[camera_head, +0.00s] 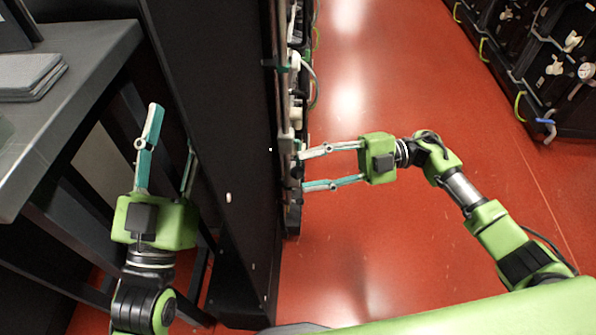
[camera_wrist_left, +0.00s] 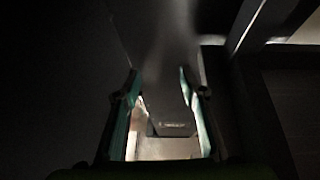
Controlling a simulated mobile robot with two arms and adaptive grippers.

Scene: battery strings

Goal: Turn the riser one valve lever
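I cannot tell for sure which part is the riser one valve lever. White fittings (camera_head: 296,62) and pipes run along the narrow front of the dark rack in the middle of the head view. My right gripper (camera_head: 303,171) is open, its two fingers pointing left at the lower part of that front. Its fingertips overlap the edge of the fittings there; contact cannot be told. My left gripper (camera_head: 172,126) is open and empty, between the grey table and the rack's dark side panel. Its spread fingers (camera_wrist_left: 157,72) also show in the dark left wrist view.
A grey table (camera_head: 95,60) with a stack of grey pads (camera_head: 30,76) stands at the left. The tall dark side panel (camera_head: 215,90) separates my two grippers. Another rack (camera_head: 540,70) with white gauges and a blue handle (camera_head: 546,121) is at the upper right. The red floor (camera_head: 400,100) between the racks is clear.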

